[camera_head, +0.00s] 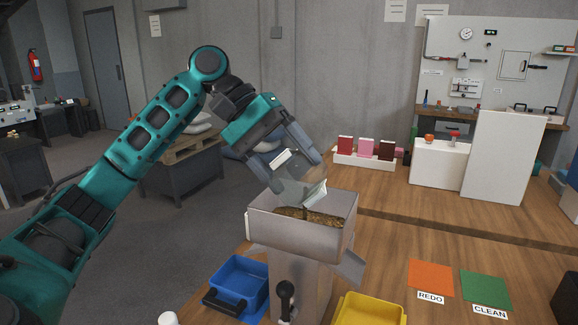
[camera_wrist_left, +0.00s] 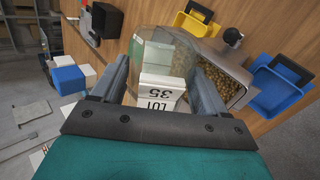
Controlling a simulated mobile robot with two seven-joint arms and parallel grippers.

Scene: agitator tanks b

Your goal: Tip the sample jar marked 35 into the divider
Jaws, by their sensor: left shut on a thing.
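My left gripper (camera_head: 287,172) is shut on a clear sample jar (camera_wrist_left: 152,52), whose white label (camera_wrist_left: 158,92) reads LOT 35, upside down in the left wrist view. The jar is tilted, with its far end over the open top of the grey divider (camera_head: 300,238). Brown grain (camera_head: 310,217) lies in the divider's hopper, and it also shows in the left wrist view (camera_wrist_left: 212,82). I cannot tell whether any grain is left in the jar. My right gripper is not in view.
A blue tray (camera_head: 240,284) and a yellow tray (camera_head: 370,309) stand at either side of the divider's foot. An orange REDO card (camera_head: 430,278) and a green CLEAN card (camera_head: 486,289) lie to the right. A white rack (camera_head: 365,160) with coloured boxes stands behind.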

